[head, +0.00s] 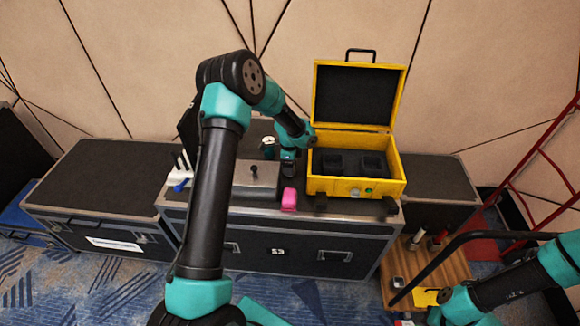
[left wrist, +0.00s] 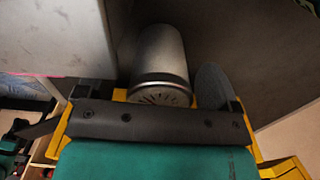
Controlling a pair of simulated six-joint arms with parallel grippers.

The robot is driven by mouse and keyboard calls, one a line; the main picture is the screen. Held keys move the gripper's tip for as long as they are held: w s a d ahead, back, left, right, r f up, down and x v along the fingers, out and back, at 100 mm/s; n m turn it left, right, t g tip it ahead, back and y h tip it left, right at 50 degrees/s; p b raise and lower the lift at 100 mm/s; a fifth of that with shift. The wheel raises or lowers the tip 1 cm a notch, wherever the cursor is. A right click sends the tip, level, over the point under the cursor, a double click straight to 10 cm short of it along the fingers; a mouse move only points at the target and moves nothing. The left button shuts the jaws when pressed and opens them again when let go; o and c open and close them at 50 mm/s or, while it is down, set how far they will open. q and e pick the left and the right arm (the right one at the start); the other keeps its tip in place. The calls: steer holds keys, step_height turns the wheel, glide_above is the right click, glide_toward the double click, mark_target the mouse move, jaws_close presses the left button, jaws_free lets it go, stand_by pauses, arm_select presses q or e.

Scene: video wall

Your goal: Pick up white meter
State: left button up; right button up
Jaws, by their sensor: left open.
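My left gripper (head: 288,167) is low over the top of the black flight case, just left of the open yellow box. Its jaws are open. In the left wrist view a pale grey cylinder (left wrist: 158,65) with a dark ring and a slotted or ticked end lies between the finger sides; I cannot tell whether it is the white meter or whether the jaws touch it. A small white and teal item (head: 268,145) stands behind the gripper in the head view, partly hidden by my arm.
The yellow box (head: 355,185) has its lid up and dark foam inside. A pink block (head: 289,199) and a grey box with a black knob (head: 254,182) are close to the gripper. A white holder (head: 181,165) stands at the case's left. A wooden cart (head: 450,263) is at right.

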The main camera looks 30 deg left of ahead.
arm_select(q)
steer(key=c, duration=1.1)
steer(key=shift+r, duration=0.1)
step_height(320, 180, up, 10)
steer(key=shift+f, duration=0.1)
stand_by(0.4)
